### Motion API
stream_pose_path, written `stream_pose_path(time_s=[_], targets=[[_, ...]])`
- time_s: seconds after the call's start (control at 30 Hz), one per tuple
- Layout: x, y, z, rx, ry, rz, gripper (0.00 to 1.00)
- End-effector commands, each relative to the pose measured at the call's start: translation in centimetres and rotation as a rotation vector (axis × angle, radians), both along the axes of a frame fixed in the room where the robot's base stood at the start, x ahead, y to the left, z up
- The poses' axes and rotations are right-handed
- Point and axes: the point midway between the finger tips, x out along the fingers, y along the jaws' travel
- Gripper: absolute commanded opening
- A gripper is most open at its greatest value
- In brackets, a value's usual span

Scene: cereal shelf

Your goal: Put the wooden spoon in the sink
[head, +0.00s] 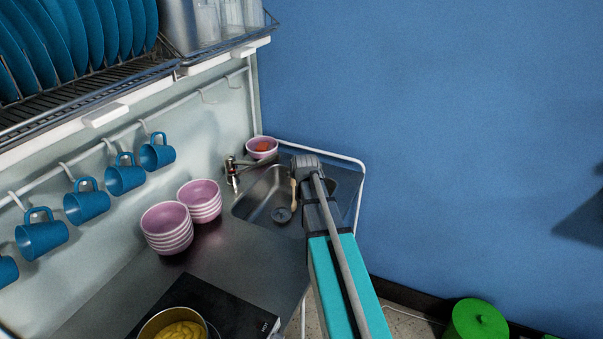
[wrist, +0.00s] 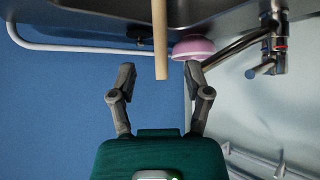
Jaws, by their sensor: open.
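The wooden spoon is in the steel sink (head: 268,185) in the head view, with its pale handle (head: 294,190) showing beside my arm; its lower end is hard to make out. The wrist view looks upside down. There the handle (wrist: 160,38) comes down from the top edge, and its end shows between the two fingertips of my gripper (wrist: 160,74). The fingers are open, with a clear gap on each side of the handle.
A tap (head: 233,172) stands at the sink's left, and a pink bowl (head: 262,147) with something orange is behind it. Striped bowls (head: 167,228) and a pan (head: 176,325) sit on the counter. Blue mugs (head: 124,177) hang at left. A white rail (head: 350,160) edges the sink unit.

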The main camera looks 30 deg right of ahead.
Motion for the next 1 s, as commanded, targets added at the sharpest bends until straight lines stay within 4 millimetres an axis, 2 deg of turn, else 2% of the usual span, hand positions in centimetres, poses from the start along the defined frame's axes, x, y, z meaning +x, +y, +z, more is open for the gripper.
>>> stream_pose_path(time_s=[0.37,0.47,0.57,0.67,0.77,0.9,1.0], targets=[[-0.3,0.5,-0.2,0.003,0.012,0.006,0.63],[-1.2,2.0,-0.6,0.014,0.047,0.02,0.63],[-2.8,4.5,-1.5,0.032,0.112,0.047,0.63],[-5.4,8.0,-2.6,0.055,0.208,0.083,0.63],[-8.9,11.8,-3.7,0.079,0.327,0.126,0.63],[-14.4,16.8,-5.0,0.102,0.507,0.185,0.63],[-18.1,19.5,-5.5,0.109,0.623,0.218,0.63]])
